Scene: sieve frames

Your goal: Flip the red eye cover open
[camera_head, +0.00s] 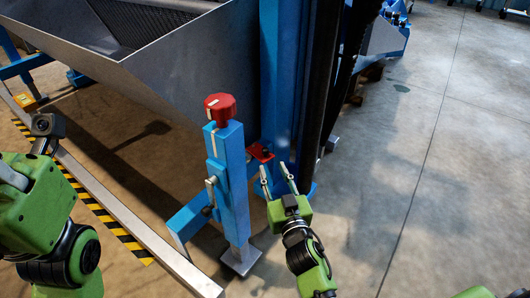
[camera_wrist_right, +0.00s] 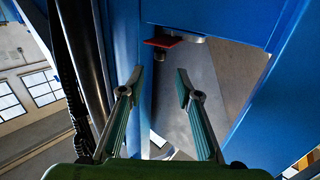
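The red eye cover (camera_head: 261,152) is a small red plate on the blue machine column, just right of the blue post. In the right wrist view the red cover (camera_wrist_right: 164,41) shows as a thin, flat plate beyond and above the fingertips. A grey round part sits beside it. My right gripper (camera_head: 274,169) is open and empty, pointing at the cover from just below it in the picture. In the right wrist view its two fingers (camera_wrist_right: 159,77) are apart, with nothing between them. My left arm is at the left edge; I cannot make out its fingers.
A blue post with a red knob (camera_head: 220,108) stands close left of the right gripper. The large grey hopper (camera_head: 190,75) and blue column (camera_head: 283,70) are behind. A grey rail (camera_head: 125,212) runs along the floor at left. Open concrete floor (camera_head: 430,190) lies right.

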